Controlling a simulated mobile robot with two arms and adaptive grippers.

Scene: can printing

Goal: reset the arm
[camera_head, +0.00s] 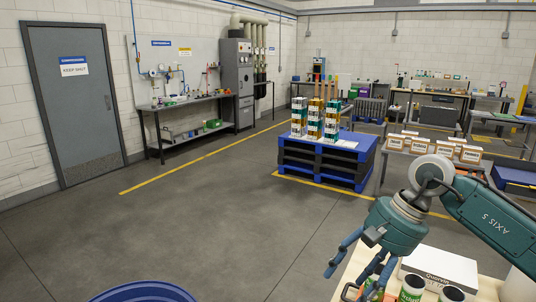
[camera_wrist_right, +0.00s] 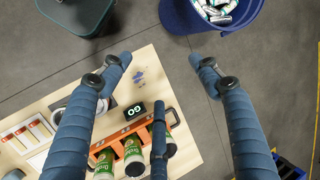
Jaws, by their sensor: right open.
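My right arm comes in from the right of the head view, and its blue three-fingered gripper (camera_head: 348,272) hangs downward above the light wooden table (camera_wrist_right: 185,130). In the right wrist view its fingers (camera_wrist_right: 158,70) are spread apart with nothing between them. Several green-and-white cans (camera_wrist_right: 132,158) stand in an orange rack (camera_wrist_right: 143,124) on the table, partly behind a finger. Some of these cans (camera_head: 411,288) show at the bottom of the head view. My left gripper is in neither view.
A black "GO" device (camera_wrist_right: 134,110) sits on the table. A blue bin (camera_wrist_right: 173,17) holding cans stands on the floor; its rim (camera_head: 143,292) shows in the head view. A blue pallet (camera_head: 320,160) bears stacked cans. The grey floor (camera_head: 200,225) between is clear.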

